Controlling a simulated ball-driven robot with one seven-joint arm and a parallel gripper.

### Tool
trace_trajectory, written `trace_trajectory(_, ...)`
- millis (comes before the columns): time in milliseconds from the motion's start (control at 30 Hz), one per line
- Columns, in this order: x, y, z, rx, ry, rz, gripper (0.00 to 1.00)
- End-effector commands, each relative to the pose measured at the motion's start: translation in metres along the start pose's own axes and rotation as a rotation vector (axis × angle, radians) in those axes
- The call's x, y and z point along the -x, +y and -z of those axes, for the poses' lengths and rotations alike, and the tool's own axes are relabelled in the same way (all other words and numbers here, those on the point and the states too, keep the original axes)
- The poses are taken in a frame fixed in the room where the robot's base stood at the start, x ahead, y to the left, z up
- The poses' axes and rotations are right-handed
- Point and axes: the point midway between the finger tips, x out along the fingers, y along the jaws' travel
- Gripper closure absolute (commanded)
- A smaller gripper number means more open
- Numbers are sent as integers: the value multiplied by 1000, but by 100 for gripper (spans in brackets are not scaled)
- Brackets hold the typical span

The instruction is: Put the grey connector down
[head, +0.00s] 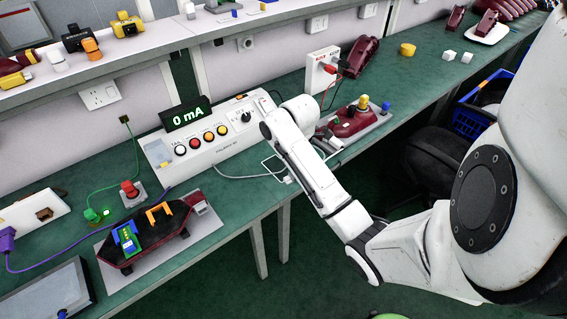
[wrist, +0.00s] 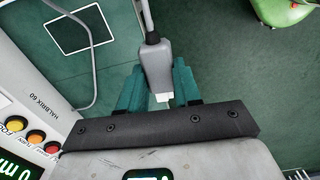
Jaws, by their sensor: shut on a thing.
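My gripper (wrist: 158,88) shows in the wrist view with its teal fingers shut on the grey connector (wrist: 156,62). The connector has a pale tip and a dark collar, and a grey cable runs from it toward the top of the picture. A white-outlined rectangle (wrist: 80,28) on the green bench top lies to the left of the connector in the wrist view. This outline also shows in the head view (head: 266,164), partly behind my arm. My fingers are hidden by my arm in the head view. Bench contact cannot be told.
A white tester (head: 215,140) with a "0 mA" display and coloured buttons stands left of my arm. A red lamp (head: 352,120) on a grey plate sits to the right. Another lamp (head: 150,235) lies front left. A green seat (wrist: 280,10) is beyond the bench edge.

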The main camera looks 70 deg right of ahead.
Motion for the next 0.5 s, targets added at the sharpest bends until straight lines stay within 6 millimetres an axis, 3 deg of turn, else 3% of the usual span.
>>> trace_trajectory(233, -5, 5, 1, 90, -1, 0, 100)
trace_trajectory(500, -26, 47, 4, 91, -2, -2, 100)
